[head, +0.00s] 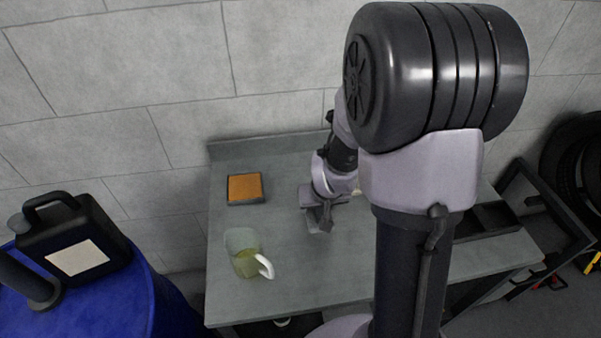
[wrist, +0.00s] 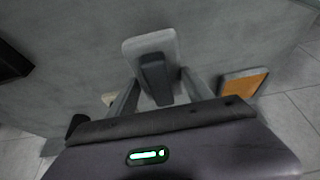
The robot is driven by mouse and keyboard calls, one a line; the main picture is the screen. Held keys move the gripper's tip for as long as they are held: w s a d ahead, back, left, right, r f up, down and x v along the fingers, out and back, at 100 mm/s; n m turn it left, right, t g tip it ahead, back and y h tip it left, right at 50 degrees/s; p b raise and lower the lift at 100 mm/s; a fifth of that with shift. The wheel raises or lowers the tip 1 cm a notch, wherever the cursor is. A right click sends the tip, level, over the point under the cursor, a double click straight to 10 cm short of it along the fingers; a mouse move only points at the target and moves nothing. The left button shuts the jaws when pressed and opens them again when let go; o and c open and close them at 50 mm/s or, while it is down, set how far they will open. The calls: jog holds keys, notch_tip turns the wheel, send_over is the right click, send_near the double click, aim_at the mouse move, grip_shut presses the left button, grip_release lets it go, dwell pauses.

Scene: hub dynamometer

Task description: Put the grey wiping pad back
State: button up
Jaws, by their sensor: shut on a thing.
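The grey wiping pad (wrist: 150,46) is a light grey rounded block with a dark handle (wrist: 156,80), seen in the wrist view. My gripper (wrist: 158,82) is shut on the dark handle, with one finger on each side. In the head view my gripper (head: 322,203) is over the middle of the grey bench (head: 300,275), and the pad (head: 319,222) shows small beneath it, partly hidden. I cannot tell whether the pad touches the bench top or hangs just above it.
A dark-edged tray with an orange-brown surface (head: 245,187) lies at the back left. A clear jug (head: 243,255) with yellowish liquid stands at the front left. A black tray (head: 492,220) is at the right. A blue drum (head: 150,300) with a black canister (head: 80,240) stands left.

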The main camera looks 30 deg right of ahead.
jog(key=w+d, duration=0.1)
jog(key=w, duration=0.3)
jog(key=w+d+f, duration=0.1)
jog(key=w, duration=0.3)
jog(key=w+d+b, duration=0.1)
jog(key=w, duration=0.3)
jog(key=shift+w+d+f, duration=0.15)
jog(key=shift+w+d, duration=0.15)
jog(key=shift+w, duration=0.05)
jog(key=shift+s+b+x, duration=0.2)
jog(key=shift+b+x, duration=0.45)
jog(key=shift+x, duration=0.35)
jog(key=shift+s+b+x, duration=0.25)
jog(key=shift+b+x, duration=0.35)
jog(key=shift+x, duration=0.35)
jog(key=o, duration=1.3)
jog(key=shift+a+f, duration=0.1)
